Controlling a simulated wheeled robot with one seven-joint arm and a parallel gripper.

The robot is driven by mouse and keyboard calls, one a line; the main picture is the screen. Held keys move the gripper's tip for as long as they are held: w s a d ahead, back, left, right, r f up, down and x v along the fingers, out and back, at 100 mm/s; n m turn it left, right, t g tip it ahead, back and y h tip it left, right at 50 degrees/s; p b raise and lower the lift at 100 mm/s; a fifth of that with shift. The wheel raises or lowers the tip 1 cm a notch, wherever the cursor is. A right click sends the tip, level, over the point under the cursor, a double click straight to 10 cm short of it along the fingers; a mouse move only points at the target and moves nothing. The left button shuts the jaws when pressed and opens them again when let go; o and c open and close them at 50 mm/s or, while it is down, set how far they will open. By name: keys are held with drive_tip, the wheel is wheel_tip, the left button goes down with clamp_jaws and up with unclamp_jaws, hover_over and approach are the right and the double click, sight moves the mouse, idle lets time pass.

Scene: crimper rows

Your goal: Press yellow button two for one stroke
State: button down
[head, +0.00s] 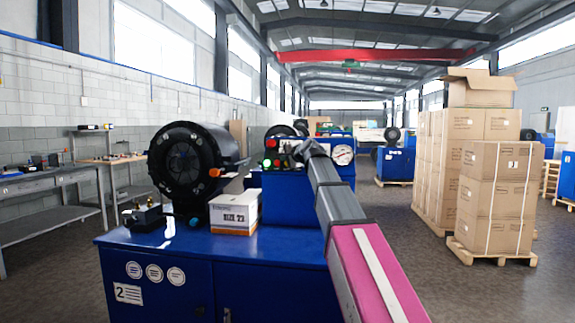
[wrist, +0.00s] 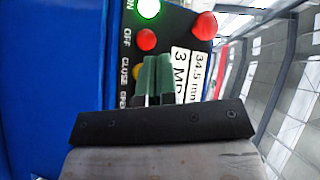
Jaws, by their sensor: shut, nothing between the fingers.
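In the wrist view, the dark control panel (wrist: 178,28) has printed labels ON, OFF, CLOSE and OPEN. A yellow button (wrist: 138,72) shows beside CLOSE, partly covered by my fingers. Any button beside OPEN is hidden. My gripper (wrist: 156,61) is shut and empty, its green-grey fingers together in front of the panel. I cannot tell if they touch it. In the head view, my arm reaches the panel on the blue machine marked 2 (head: 128,294), and hides part of it.
The panel also has a lit green-white button (wrist: 148,8), a red button (wrist: 147,40) and a larger red knob (wrist: 204,25). A gauge (head: 343,155), a white box (head: 235,212) and a round black crimper head (head: 185,160) are close by. Cartons (head: 497,200) stand right.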

drive_tip(key=shift+s+a+r, duration=0.15)
drive_tip(key=shift+s+r, duration=0.45)
drive_tip(key=shift+s, duration=0.3)
